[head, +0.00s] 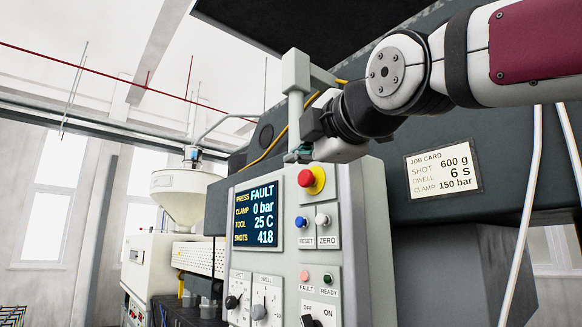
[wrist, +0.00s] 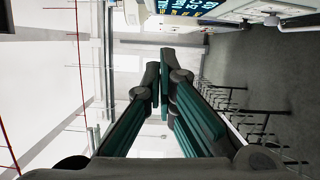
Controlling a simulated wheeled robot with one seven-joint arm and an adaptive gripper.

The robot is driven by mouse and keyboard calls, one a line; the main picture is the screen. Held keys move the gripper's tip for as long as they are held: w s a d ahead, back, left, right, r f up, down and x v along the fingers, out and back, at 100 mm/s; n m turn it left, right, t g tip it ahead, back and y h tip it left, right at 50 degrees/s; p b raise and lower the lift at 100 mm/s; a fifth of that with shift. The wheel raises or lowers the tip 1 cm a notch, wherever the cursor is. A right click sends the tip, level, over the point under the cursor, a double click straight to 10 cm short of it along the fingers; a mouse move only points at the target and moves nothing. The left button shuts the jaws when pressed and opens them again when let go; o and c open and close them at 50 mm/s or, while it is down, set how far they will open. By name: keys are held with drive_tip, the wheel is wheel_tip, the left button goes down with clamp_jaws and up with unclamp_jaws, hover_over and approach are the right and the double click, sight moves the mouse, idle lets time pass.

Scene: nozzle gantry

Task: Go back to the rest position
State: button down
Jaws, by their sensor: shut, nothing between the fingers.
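My gripper (head: 298,155) shows in the head view just in front of the upper part of the control panel (head: 352,195), near its top edge and above the red stop button. Part of it is hidden by my arm's dark wrist links. In the wrist view my gripper (wrist: 160,68) has its two dark green-padded fingers close together at the tips, with nothing between them. The panel's blue screen also shows at the top of the wrist view (wrist: 190,5), turned on its side. The screen reads press FAULT, clamp 0 bar, tool 25 C, shots 418.
The panel carries a red stop button (head: 311,180), blue and white buttons, lamps and knobs (head: 259,312). A job card (head: 443,171) is on the dark machine body. A grey bracket (head: 296,90) stands beside my wrist. A white hopper (head: 183,195) is at left.

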drive_tip(key=shift+f, duration=0.15)
drive_tip(key=s+d+f+m+g+h, duration=0.1)
drive_tip(key=d+f+m+g, duration=0.15)
drive_tip(key=f, duration=0.45)
drive_tip(key=s+d+f+m+g+h, duration=0.1)
drive_tip(key=d+f+m+h, duration=0.2)
drive_tip(key=f, duration=0.5)
drive_tip(key=s+d+f+m+g, duration=0.2)
drive_tip(key=s+f+m, duration=0.3)
drive_tip(key=f, duration=0.5)
drive_tip(key=s+d+f+m+g+h, duration=0.1)
drive_tip(key=s+d+f+m+g, duration=0.2)
drive_tip(key=s+f+m, duration=0.3)
drive_tip(key=s+d+f+m+g, duration=0.2)
drive_tip(key=s+f+m, duration=0.3)
drive_tip(key=f, duration=1)
drive_tip(key=shift+s+d+f+m+g+h, duration=0.3)
drive_tip(key=shift+s+g, duration=0.55)
drive_tip(key=shift+s, duration=0.4)
drive_tip(key=shift+a+r, duration=0.1)
